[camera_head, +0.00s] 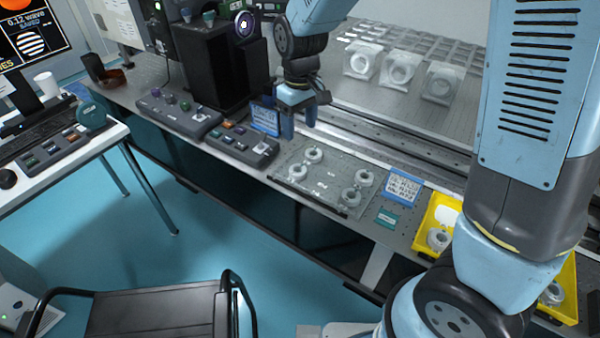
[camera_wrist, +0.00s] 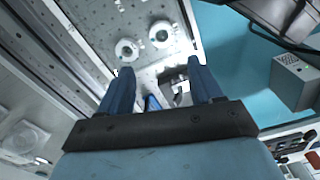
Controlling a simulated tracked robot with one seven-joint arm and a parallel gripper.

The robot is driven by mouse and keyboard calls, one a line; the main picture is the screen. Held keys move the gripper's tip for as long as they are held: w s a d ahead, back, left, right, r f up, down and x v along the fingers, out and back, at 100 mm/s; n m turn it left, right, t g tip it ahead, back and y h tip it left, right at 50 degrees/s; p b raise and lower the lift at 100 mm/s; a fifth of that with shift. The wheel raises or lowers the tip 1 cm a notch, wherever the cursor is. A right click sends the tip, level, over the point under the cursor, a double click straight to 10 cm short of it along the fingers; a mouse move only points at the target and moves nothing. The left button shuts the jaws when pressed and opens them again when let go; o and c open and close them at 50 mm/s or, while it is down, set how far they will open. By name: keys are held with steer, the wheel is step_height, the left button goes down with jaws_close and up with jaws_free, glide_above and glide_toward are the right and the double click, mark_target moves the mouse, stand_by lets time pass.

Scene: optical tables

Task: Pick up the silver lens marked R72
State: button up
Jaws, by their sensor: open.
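Several silver ring-shaped lenses sit on a grey perforated tray (camera_head: 325,185) at the front of the optical table. Two lenses, a back one (camera_head: 313,154) and a front one (camera_head: 298,173), are on its left side. Two more, an upper one (camera_head: 363,178) and a lower one (camera_head: 351,196), are on its right. No marking is legible, so I cannot tell which is R72. My gripper (camera_head: 299,120) is open and empty, above the table just left of the tray. In the wrist view two lenses (camera_wrist: 127,50) (camera_wrist: 161,34) lie beyond the fingertips (camera_wrist: 161,70).
A blue sign (camera_head: 265,119) and a button box (camera_head: 241,143) stand left of the tray. Another blue sign (camera_head: 403,187) and a yellow bin (camera_head: 427,218) with a lens are to the right. Clear mounted blocks (camera_head: 400,72) stand behind the rail. A chair (camera_head: 155,310) is in front.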

mark_target(298, 170)
steer(key=f, duration=1.4)
steer(key=shift+a+f, duration=0.25)
steer(key=shift+a, duration=0.05)
steer(key=c, duration=0.8)
steer(key=shift+r, duration=0.15)
